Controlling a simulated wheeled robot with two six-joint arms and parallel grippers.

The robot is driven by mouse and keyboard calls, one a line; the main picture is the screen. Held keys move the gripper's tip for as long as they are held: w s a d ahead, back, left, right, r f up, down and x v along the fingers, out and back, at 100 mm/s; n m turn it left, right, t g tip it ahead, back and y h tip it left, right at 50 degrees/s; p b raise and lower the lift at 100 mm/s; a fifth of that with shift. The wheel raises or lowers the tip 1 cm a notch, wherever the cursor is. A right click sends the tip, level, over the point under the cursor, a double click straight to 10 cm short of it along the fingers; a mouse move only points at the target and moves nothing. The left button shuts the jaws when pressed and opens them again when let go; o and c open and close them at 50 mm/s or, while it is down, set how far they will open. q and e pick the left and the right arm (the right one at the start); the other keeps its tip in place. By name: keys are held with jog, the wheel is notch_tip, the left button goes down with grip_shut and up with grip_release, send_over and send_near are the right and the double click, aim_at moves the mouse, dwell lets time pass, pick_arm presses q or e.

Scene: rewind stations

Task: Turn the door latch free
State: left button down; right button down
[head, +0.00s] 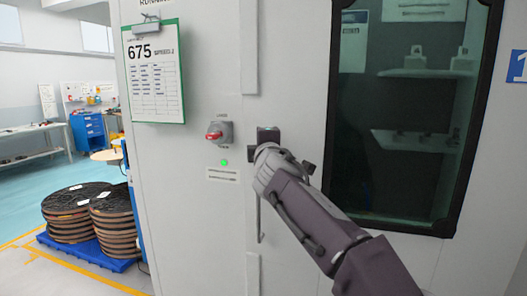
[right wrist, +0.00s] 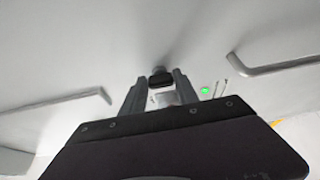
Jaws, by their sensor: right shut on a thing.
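The door latch (head: 268,133) is a small dark and grey block on the pale cabinet door, right of the red-handled switch. My right gripper (head: 266,150) reaches it from the lower right and covers most of it. In the right wrist view the gripper's two fingers (right wrist: 160,88) are closed around the latch's dark knob (right wrist: 161,79). The latch's exact angle is hidden by the gripper. My left gripper is in neither view.
The red rotary switch (head: 215,132) sits left of the latch, above a lit green lamp (head: 224,162). A clipboard (head: 154,72) hangs at upper left. A dark-framed window (head: 345,140) is to the right. Stacked reels (head: 75,212) stand on a blue pallet on the floor at left.

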jog(key=shift+r, duration=0.1)
dwell(0.4)
jog(key=c, duration=1)
grip_release()
jog(key=shift+o, duration=0.4)
jog(key=shift+w, duration=0.1)
jog(key=s+b, duration=0.3)
jog(key=s, duration=0.6)
jog(key=shift+d+b, duration=0.35)
